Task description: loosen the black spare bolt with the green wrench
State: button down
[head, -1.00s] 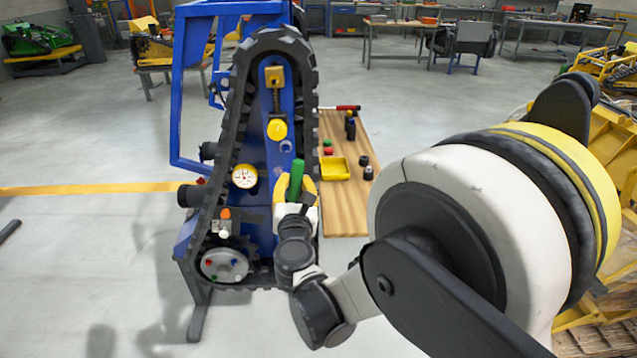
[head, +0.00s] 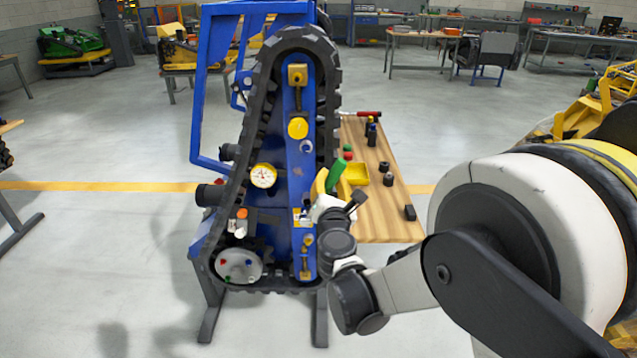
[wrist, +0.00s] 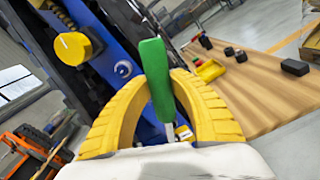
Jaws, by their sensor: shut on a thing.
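The green wrench (head: 337,176) is held in my gripper (head: 328,187), in front of the right side of the tracked carrier, with the table behind it. In the wrist view, its green handle (wrist: 153,58) stands up between the yellow fingers (wrist: 158,80), which are shut on it. A metal shank shows below the handle; the wrench's working end is hidden. I cannot make out for certain which part is the black spare bolt. Two small black round pieces (head: 388,179) on the table also show in the wrist view (wrist: 240,56).
The carrier's blue plate (head: 290,165) has a gauge (head: 263,175), a yellow knob (head: 298,128) and yellow screws. The wooden table (head: 395,225) holds a yellow tray (head: 358,175), a black block (head: 409,212) and a red-handled tool (head: 366,113). Floor is clear at left.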

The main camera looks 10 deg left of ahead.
jog(key=w+d+f+m+b, duration=0.1)
jog(key=d+f+m+b, duration=0.2)
jog(key=d+f+m, duration=0.4)
jog(key=shift+w+f+m, duration=0.2)
jog(key=shift+w+m, duration=0.15)
jog(key=shift+m, duration=0.25)
jog(key=shift+x, duration=0.8)
dwell(1.6)
jog(key=shift+w, duration=0.35)
jog(key=shift+w+r, duration=0.1)
jog(key=shift+w, duration=0.1)
dwell(0.7)
jog(key=shift+w+a, duration=0.1)
jog(key=shift+w, duration=0.15)
dwell(0.6)
jog(key=shift+s+a+r+n+p, duration=0.1)
jog(key=shift+a+r+n+p, duration=0.3)
jog(key=shift+r+n, duration=0.25)
jog(key=shift+r, duration=0.15)
